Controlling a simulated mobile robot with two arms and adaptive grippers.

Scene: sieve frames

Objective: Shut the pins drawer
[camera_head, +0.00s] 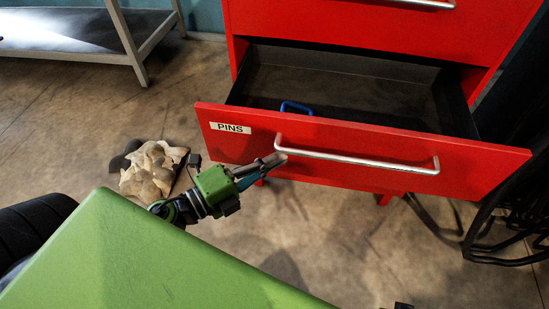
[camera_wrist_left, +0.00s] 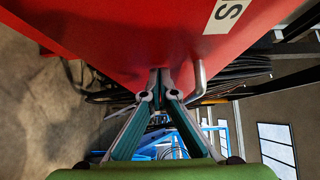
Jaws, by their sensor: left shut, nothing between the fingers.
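The pins drawer (camera_head: 350,150) is red with a white PINS label (camera_head: 230,128) and a silver bar handle (camera_head: 355,158). It stands pulled out of the red cabinet (camera_head: 370,30), and its dark inside shows. My left gripper (camera_head: 277,160) is shut and empty, with its tips at the left end of the handle in the head view. In the left wrist view its closed fingertips (camera_wrist_left: 160,78) are close to the red drawer front (camera_wrist_left: 150,30), beside the handle's end (camera_wrist_left: 199,80). I cannot tell whether they touch. My right gripper is not in view.
A blue object (camera_head: 296,108) lies in the drawer near its front. A crumpled beige cloth or bag (camera_head: 153,170) is on the floor at the left. Black cables (camera_head: 490,220) hang at the right. A grey table (camera_head: 75,30) stands at the back left.

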